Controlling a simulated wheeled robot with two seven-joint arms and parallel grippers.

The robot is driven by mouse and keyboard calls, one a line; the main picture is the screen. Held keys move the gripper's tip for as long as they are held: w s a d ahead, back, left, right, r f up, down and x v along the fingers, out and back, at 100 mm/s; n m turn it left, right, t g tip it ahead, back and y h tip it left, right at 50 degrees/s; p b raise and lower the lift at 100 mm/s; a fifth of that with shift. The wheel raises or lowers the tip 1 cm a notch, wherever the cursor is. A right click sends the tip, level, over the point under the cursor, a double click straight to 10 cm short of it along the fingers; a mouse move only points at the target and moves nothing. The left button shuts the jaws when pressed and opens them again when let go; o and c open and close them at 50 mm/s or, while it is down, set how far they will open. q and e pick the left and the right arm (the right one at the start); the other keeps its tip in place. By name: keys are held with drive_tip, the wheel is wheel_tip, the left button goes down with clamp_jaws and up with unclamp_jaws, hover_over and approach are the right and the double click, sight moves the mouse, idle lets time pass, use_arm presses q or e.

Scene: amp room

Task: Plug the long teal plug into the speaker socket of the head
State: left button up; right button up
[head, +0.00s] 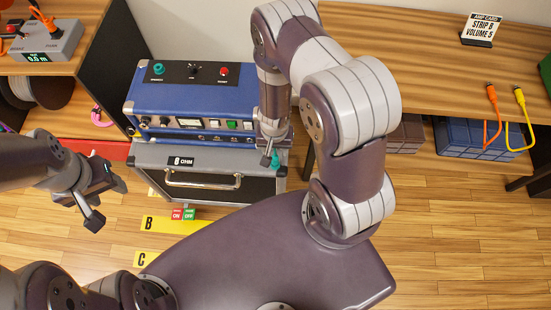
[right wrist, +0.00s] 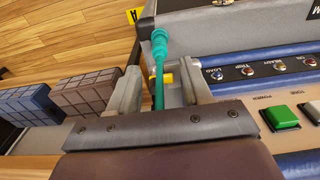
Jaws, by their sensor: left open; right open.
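The blue amp head (head: 190,122) sits on a grey cabinet (head: 150,155) marked 8 OHM. Its top panel carries a teal round fitting (head: 158,69), a dark one and a red one; their labels are too small to read. A teal plug (head: 275,160) is at the cabinet's right end. In the right wrist view the long, thin teal plug (right wrist: 159,50) lies between the fingers of my right gripper (right wrist: 158,80), which is open around it. The right gripper (head: 269,157) partly hides the plug in the head view. My left gripper (head: 107,202) is open and empty, left of the cabinet.
A red and green switch (head: 183,214) is on the floor before the cabinet. Orange (head: 492,100) and yellow (head: 522,105) cables hang at the right bench. A grey box (head: 45,45) stands on the left bench. My right arm crosses the middle. Floor at lower right is clear.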

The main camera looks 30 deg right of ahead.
sight(275, 157)
wheel_tip(275, 157, down, 9)
drive_tip(key=b, duration=0.8)
drive_tip(key=shift+w+d, duration=0.1)
drive_tip(key=shift+w, duration=0.05)
idle(0.5)
clamp_jaws()
drive_tip(key=shift+r, duration=0.1)
drive_tip(key=shift+r, duration=0.1)
drive_tip(key=shift+r+p, duration=2.9)
drive_tip(key=shift+p, duration=0.05)
